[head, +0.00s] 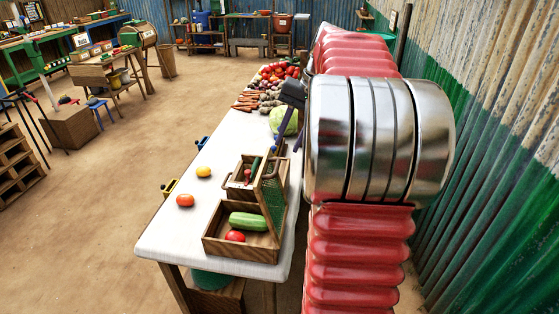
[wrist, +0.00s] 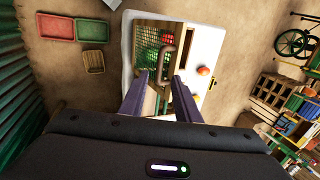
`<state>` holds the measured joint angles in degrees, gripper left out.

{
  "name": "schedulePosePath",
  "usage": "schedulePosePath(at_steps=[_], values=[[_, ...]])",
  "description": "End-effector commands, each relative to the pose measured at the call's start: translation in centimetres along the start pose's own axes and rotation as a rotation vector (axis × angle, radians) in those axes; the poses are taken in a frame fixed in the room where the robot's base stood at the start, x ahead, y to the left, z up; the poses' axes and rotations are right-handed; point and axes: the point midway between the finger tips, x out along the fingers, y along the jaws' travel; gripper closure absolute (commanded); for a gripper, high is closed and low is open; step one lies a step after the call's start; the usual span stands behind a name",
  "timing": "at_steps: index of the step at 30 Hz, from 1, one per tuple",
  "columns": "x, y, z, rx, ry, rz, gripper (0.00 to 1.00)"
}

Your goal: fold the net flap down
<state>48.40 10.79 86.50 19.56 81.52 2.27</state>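The net flap (head: 272,200) is a green mesh in a wooden frame. It stands raised at the right side of a wooden crate (head: 225,246) holding a green courgette (head: 248,221) and a tomato (head: 235,236). In the wrist view the mesh (wrist: 146,36) shows the produce through it, with a curved brown handle (wrist: 167,48) in front. My gripper (wrist: 162,76) is open, its two fingers apart on either side of the handle's near end. I cannot tell whether they touch it. In the head view my gripper (head: 288,143) is above and behind the flap, partly hidden by my arm.
A smaller wooden box (head: 240,186) adjoins the crate on the white table (head: 165,237). A red tomato (head: 185,200) and a yellow one (head: 204,171) lie loose to the left. A cabbage (head: 284,121) and heaped vegetables lie farther back. A corrugated wall (head: 490,150) runs along the right.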

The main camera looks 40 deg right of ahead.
Motion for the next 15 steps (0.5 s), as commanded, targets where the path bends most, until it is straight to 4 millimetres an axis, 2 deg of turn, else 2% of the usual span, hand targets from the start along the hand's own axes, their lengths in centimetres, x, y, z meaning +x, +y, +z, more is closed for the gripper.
schedulePosePath(at_steps=[9,15], values=[[5.0,0.0,0.1,-0.001,-0.001,0.0,0.71],[7.2,-0.1,0.0,-0.002,-0.001,0.0,0.71]])
